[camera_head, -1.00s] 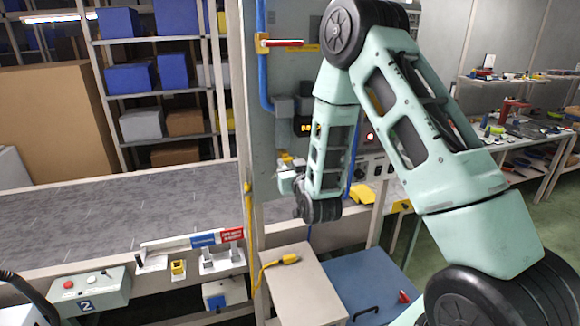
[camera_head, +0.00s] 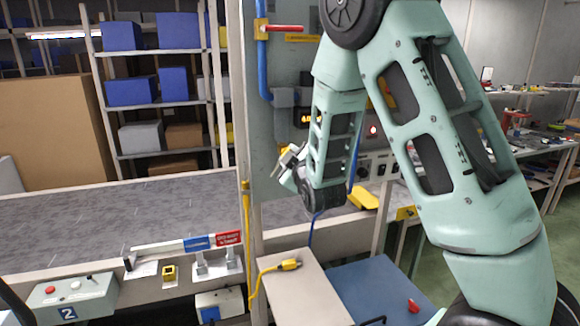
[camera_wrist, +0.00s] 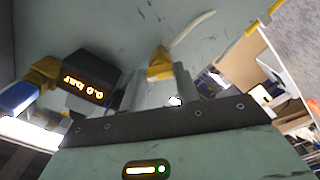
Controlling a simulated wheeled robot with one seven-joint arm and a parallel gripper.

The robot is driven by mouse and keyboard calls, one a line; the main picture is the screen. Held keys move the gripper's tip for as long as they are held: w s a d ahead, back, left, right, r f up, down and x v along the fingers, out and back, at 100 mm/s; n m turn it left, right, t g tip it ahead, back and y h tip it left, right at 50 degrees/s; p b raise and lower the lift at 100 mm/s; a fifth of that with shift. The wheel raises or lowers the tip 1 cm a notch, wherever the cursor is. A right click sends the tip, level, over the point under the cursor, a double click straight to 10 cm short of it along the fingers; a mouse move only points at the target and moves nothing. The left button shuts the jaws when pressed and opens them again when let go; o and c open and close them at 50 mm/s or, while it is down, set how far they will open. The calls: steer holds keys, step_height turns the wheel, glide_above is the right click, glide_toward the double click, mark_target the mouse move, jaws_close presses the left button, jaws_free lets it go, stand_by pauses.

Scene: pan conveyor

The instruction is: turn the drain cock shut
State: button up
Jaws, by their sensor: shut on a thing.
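In the wrist view a yellow piece, which looks like the drain cock's handle (camera_wrist: 160,66), stands out from the grey-green panel (camera_wrist: 115,25). A pale curved tube or strip runs from it. My gripper (camera_wrist: 158,88) is at the handle, with a finger on either side, shut on it. In the head view my gripper (camera_head: 287,165) is tilted at the panel below the dark display box (camera_head: 306,120), and my wrist hides most of the cock. The display (camera_wrist: 85,87) reads about 0.0 bar in the wrist view.
A red-handled valve (camera_head: 292,28) sits on the blue pipe (camera_head: 263,75) above. A grey conveyor (camera_head: 120,215) runs to the left. A cabinet top with a yellow plug (camera_head: 290,265) and a blue cart (camera_head: 375,290) stand below.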

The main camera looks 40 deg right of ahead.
steer(key=shift+n+b, duration=1.1)
steer(key=shift+n, duration=2.8)
steer(key=o, duration=1)
